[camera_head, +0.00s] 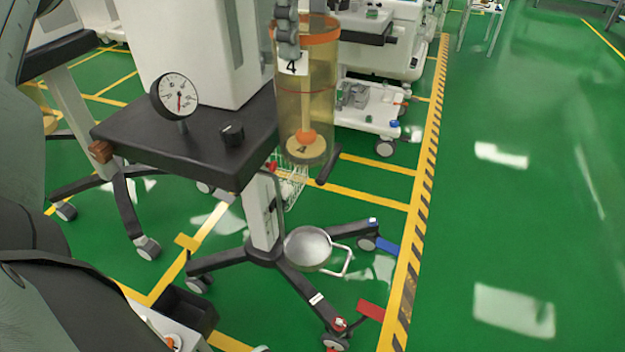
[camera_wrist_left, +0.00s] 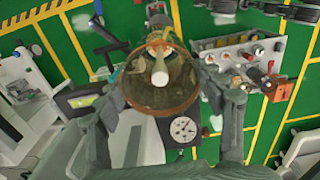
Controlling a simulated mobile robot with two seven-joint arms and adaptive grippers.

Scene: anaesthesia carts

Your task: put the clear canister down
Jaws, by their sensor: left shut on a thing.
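The clear canister (camera_head: 318,75) is a tall see-through yellowish cylinder with an orange rim, a "4" label and an orange float inside. It hangs upright at the right edge of the cart's dark top (camera_head: 175,135). Whether its base touches anything is unclear. My left gripper (camera_head: 288,32) is shut on it near the rim; its arm is mostly out of the head view. In the left wrist view the canister (camera_wrist_left: 160,88) is seen from above between the two grey fingers. My right gripper is not in view.
A dial gauge (camera_head: 175,96) and a black knob (camera_head: 232,134) stand on the cart top. Below, a round metal pan (camera_head: 308,248) with a handle sits by the wheeled base. A white machine (camera_head: 385,45) stands behind. Green floor is open at right, past a striped line.

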